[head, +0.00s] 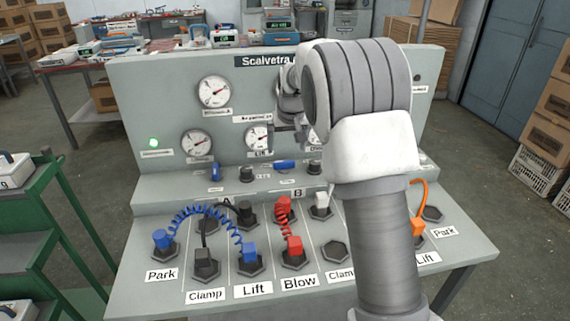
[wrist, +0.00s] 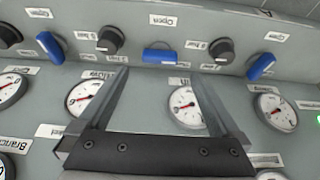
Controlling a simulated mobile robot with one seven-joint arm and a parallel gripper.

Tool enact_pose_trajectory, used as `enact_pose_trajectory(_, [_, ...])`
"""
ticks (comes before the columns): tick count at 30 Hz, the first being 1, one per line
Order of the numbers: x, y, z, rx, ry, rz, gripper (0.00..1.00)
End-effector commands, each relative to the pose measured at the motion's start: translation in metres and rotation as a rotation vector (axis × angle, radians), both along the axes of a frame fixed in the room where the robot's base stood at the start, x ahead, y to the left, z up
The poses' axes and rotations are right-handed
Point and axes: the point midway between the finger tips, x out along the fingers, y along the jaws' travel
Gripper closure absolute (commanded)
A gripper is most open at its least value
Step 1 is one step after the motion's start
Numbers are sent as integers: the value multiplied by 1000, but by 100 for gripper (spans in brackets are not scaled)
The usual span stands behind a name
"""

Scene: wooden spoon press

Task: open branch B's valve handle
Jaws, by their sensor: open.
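Branch B's valve handle (head: 285,164) is a short blue bar on the panel's ledge, above the plate marked B (head: 298,192). It lies crosswise. In the wrist view, which looks turned around, the same handle (wrist: 160,56) is at upper middle, beside a label (wrist: 176,20) that seems to read Open. My gripper (head: 287,138) is open and empty in front of the gauge panel. Its fingertips (wrist: 160,77) point towards the handle, which appears just past the gap between them; I see no contact.
Other blue handles, one at left (head: 187,172) and one at the far side (wrist: 50,47), stand turned differently. Black knobs (wrist: 221,51) sit between them. Coloured hoses (head: 205,212) and sockets fill the lower deck. My arm hides the panel's right part.

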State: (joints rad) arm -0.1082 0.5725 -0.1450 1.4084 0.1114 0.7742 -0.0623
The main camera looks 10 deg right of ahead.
Motion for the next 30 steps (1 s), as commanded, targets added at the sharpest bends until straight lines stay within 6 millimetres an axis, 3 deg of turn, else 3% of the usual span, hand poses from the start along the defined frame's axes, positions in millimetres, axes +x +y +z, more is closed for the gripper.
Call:
enact_pose_trajectory(1, [4,0,-14,-1,4,0,0])
enact_pose_trajectory(6, [18,0,-46,-1,3,1,0])
enact_pose_trajectory(12, [29,0,-71,0,2,0,0])
enact_pose_trajectory(25, [33,0,-81,0,0,0,0])
enact_pose_trajectory(26, [33,0,-81,0,0,0,2])
enact_pose_trajectory(30, [33,0,-81,0,0,0,27])
